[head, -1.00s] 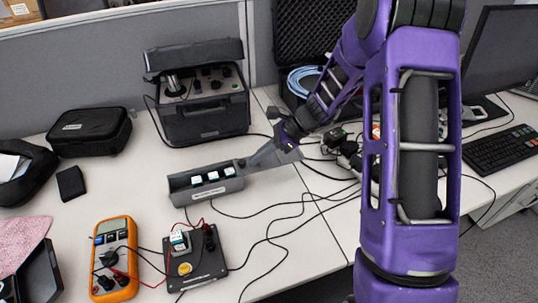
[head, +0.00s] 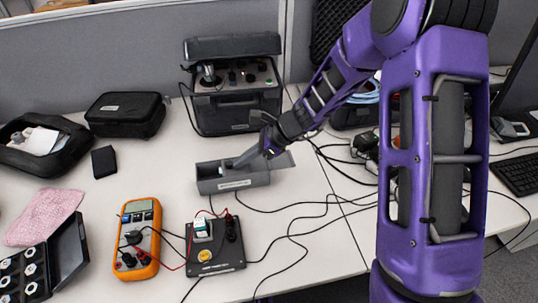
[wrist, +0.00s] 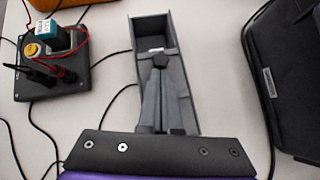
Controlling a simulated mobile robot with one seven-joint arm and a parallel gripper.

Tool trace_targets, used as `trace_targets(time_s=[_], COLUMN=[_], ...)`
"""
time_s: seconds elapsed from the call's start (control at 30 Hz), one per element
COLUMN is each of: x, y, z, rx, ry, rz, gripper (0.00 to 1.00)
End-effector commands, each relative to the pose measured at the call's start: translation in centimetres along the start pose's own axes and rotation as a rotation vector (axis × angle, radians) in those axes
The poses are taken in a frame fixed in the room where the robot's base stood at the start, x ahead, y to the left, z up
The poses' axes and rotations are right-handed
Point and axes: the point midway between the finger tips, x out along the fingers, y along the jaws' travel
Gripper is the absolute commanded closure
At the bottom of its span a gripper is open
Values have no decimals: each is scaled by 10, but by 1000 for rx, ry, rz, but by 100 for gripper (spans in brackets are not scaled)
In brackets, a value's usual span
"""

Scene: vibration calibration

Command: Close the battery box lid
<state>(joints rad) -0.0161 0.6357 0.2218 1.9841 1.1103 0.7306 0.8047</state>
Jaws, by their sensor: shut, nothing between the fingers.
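The grey battery box (head: 233,184) lies on the desk in the head view, long and low. Its grey lid (head: 284,161) lies along its top and sticks out past the right end. In the wrist view the far end of the box (wrist: 136,38) is open, with a pale item showing inside; the lid (wrist: 190,112) covers the nearer part. My gripper (head: 232,164) is shut and empty, tilted down with its tips at the lid's left end. The wrist view shows the fingertips (wrist: 160,62) at that end; whether they touch is unclear.
A black instrument case (head: 235,105) stands open behind the box. An orange multimeter (head: 137,238) and a black test block (head: 215,255) are in front. Black cables (head: 305,208) cross the desk right of the box. A black pouch (head: 125,114) is at left.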

Motion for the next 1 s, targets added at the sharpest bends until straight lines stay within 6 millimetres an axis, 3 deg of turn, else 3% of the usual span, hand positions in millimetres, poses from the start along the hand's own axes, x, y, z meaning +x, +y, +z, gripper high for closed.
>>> trace_targets(time_s=[0.2, 0.4, 1.0], x=[34, 50, 51], y=[14, 19, 19], z=[34, 50, 52], rx=[-3, 0, 1], ry=[-1, -1, -1], rz=[3, 1, 1], gripper=[100, 100, 100])
